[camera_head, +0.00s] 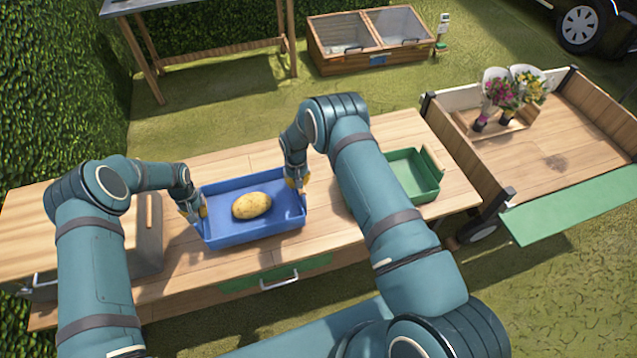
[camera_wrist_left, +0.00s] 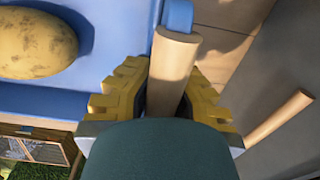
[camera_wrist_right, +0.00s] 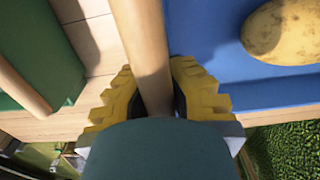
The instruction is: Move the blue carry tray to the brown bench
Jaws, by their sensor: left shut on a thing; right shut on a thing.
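The blue carry tray (camera_head: 253,232) is at the wooden bench (camera_head: 190,265) in the head view, between my two grippers, with a potato (camera_head: 252,205) inside. Whether it touches the bench top is hard to tell. My left gripper (camera_head: 196,208) is at its left end; in the left wrist view its yellow fingers close around a wooden handle (camera_wrist_left: 172,65). My right gripper (camera_head: 297,180) is at its right end; in the right wrist view its fingers close around the other wooden handle (camera_wrist_right: 142,50). I cannot tell which surface is the brown bench; a wooden table (camera_head: 215,50) stands at the back left.
A green tray (camera_head: 425,178) with a wooden handle sits right of the blue tray. A grey box (camera_head: 148,240) with a handle is on the left. A wooden cart (camera_head: 570,150) with flower bunches (camera_head: 505,90) stands right. A cold frame (camera_head: 370,40) is behind on grass.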

